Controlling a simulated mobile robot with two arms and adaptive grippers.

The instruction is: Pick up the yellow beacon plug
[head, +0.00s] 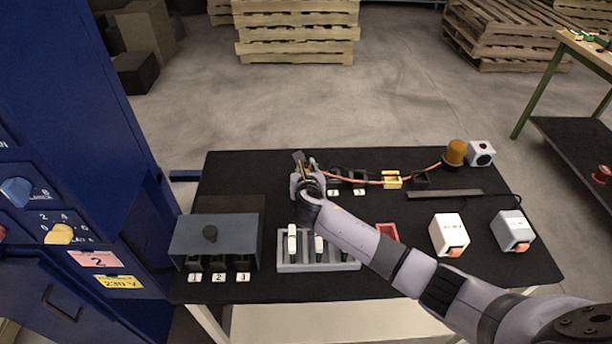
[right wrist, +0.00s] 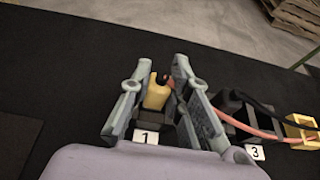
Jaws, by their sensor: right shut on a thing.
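The yellow beacon plug (right wrist: 156,95) shows in the right wrist view between the two grey fingers of my right gripper (right wrist: 157,78). The fingers are shut on it. It is directly above or in the black socket behind the label 1 (right wrist: 146,138); I cannot tell if it is seated. In the head view my right gripper (head: 306,163) is at the back left of the black table (head: 290,162), and it hides most of the plug. An orange cable (head: 345,175) runs from there to the orange beacon (head: 455,152). My left gripper is not in view.
The cable passes a yellow bracket (head: 391,180). A grey box (head: 215,238) with numbered sockets and a grey rack (head: 318,262) stand at the front. A red tray (head: 387,232) and two switch boxes (head: 449,234) (head: 513,231) are to the right. A blue cabinet (head: 75,120) stands left.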

